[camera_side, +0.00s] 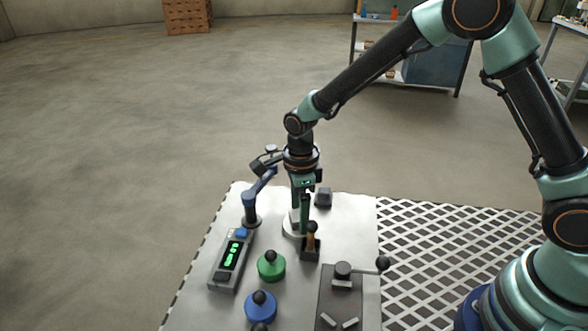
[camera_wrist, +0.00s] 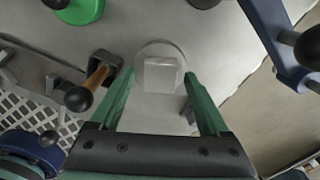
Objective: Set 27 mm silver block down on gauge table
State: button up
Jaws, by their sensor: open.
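The silver block (camera_wrist: 160,74) stands on the pale round gauge table (camera_wrist: 152,48), with the rim of the disc showing around it in the wrist view. In the side view the gauge table (camera_side: 288,231) is at the middle of the bench, and the block is mostly hidden by my gripper. My gripper (camera_wrist: 160,77) is open, with its green fingers on either side of the block. A gap shows between the block and each finger in the wrist view. In the side view my gripper (camera_side: 302,222) points down over the gauge table.
A wooden-handled lever (camera_side: 312,235) in a dark base stands close right of my gripper. A blue post with an arm (camera_side: 250,206) stands to the left. A green knob (camera_side: 271,266), a blue knob (camera_side: 261,306) and a display box (camera_side: 231,259) are nearer the front.

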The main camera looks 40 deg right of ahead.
notch_tip(320, 180, up, 12)
jog(key=s+d+r+n+t, duration=0.2)
jog(key=s+d+r+n, duration=0.2)
jog(key=n, duration=0.7)
jog(key=s+d+r+n+t, duration=0.3)
jog(key=s+d+r+n, duration=0.2)
jog(key=s+d+n, duration=0.4)
jog(key=shift+d+r+n+t, duration=0.2)
jog(key=shift+r+n+t, duration=0.1)
jog(key=shift+n, duration=0.9)
